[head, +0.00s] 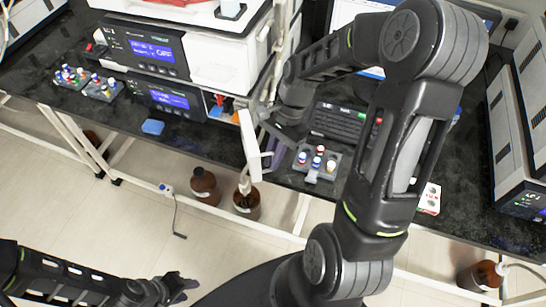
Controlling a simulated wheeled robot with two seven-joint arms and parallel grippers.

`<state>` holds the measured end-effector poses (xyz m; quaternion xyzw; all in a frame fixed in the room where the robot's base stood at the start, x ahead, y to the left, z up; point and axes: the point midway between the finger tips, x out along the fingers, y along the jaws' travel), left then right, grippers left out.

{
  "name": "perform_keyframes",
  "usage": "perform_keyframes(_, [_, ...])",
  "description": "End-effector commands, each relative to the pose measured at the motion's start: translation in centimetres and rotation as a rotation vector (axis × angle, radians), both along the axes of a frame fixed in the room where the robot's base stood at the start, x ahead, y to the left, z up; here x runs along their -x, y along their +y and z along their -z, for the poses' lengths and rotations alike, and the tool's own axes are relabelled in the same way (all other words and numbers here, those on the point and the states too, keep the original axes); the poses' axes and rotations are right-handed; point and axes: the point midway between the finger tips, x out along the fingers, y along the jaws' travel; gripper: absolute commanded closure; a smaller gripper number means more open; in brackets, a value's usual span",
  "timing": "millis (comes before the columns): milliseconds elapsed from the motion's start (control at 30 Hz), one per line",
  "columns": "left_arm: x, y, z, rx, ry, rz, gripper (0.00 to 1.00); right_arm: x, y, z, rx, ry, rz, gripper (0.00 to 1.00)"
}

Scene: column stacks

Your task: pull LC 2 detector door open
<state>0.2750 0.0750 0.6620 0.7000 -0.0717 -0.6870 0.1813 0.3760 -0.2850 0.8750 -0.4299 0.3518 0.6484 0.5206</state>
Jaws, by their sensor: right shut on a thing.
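The LC 2 stack (222,55) of white units with dark fronts stands on the bench at upper left. A white door panel (249,146) stands out from its right front, seen nearly edge-on. Beside it, a front bay with small red and blue parts (219,104) is exposed. My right gripper (265,125) is shut at the door, on its right side; the exact grip is partly hidden by the panel and gripper. My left gripper (178,286) is low at the left, away from the bench, and its finger gap is unclear.
Vial racks (101,87) sit on the bench at left, and another vial tray (316,161) is right of the door. A keyboard (340,122) lies behind it. Brown bottles (204,186) stand below the bench. Another instrument stack (510,130) is at far right.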

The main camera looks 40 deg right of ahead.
Motion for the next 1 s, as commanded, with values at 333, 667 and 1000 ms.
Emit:
perform_keyframes(333, [0.0, 0.0, 0.0, 0.0, 0.0, 0.0, 0.64, 0.0, 0.1, 0.0, -0.002, 0.001, -0.001, 1.0])
perform_keyframes(667, [0.0, 0.0, 0.0, 0.0, 0.0, 0.0, 0.64, 0.0, 0.0, 0.0, -0.001, 0.001, -0.001, 1.0])
perform_keyframes(1000, [0.0, 0.0, -0.2, -0.001, 0.001, -0.001, 0.64, 0.1, -1.9, 0.0, 0.0, 0.001, -0.001, 1.0])
